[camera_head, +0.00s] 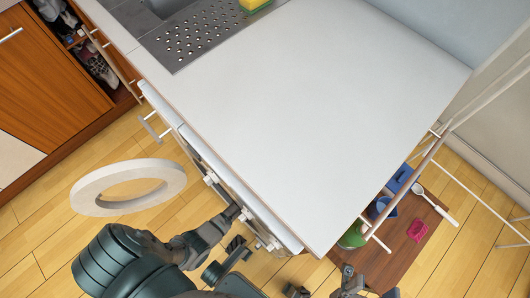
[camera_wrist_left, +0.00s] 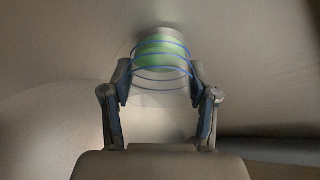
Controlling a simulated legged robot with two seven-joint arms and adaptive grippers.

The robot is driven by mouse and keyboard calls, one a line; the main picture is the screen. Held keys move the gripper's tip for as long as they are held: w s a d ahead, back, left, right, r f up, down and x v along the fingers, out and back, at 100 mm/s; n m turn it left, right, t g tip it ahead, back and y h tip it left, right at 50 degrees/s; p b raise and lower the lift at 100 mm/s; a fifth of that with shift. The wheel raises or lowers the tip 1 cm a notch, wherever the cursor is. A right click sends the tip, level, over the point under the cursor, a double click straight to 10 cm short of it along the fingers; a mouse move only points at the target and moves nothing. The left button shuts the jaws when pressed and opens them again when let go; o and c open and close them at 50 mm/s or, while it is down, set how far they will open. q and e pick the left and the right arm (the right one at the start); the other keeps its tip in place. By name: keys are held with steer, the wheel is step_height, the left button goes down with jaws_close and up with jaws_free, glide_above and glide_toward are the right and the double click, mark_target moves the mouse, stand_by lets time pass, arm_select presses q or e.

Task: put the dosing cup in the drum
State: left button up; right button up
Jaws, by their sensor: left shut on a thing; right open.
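The dosing cup (camera_wrist_left: 160,52) shows in the left wrist view as a clear cup with blue rings and a green part. My left gripper (camera_wrist_left: 159,80) is shut on it, one finger on each side. Smooth grey, curved surfaces surround them, which look like the inside of the drum (camera_wrist_left: 50,60). In the head view my left arm reaches to the machine's front under the counter edge, and the cup is hidden there. The round white door ring (camera_head: 88,190) stands open at the left. My right gripper (camera_head: 322,289) is open and empty at the bottom edge.
The white countertop (camera_head: 310,100) covers the machine, with a perforated metal drainer (camera_head: 195,40) and a yellow sponge (camera_head: 253,5) at the back. At the right, a brown board (camera_head: 395,250) on the floor holds several small items, beside a white rack frame (camera_head: 478,195).

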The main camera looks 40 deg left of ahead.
arm_select(q)
steer(key=shift+f, duration=0.15)
steer(key=o, duration=1.2)
steer(key=shift+o, duration=0.2)
steer(key=shift+s+d+r, duration=0.1)
steer(key=shift+s+r, duration=0.05)
steer(key=shift+r, duration=0.1)
steer(key=v, duration=0.6)
steer(key=shift+s+r, duration=0.2)
steer(key=shift+r, duration=0.15)
jaws_close()
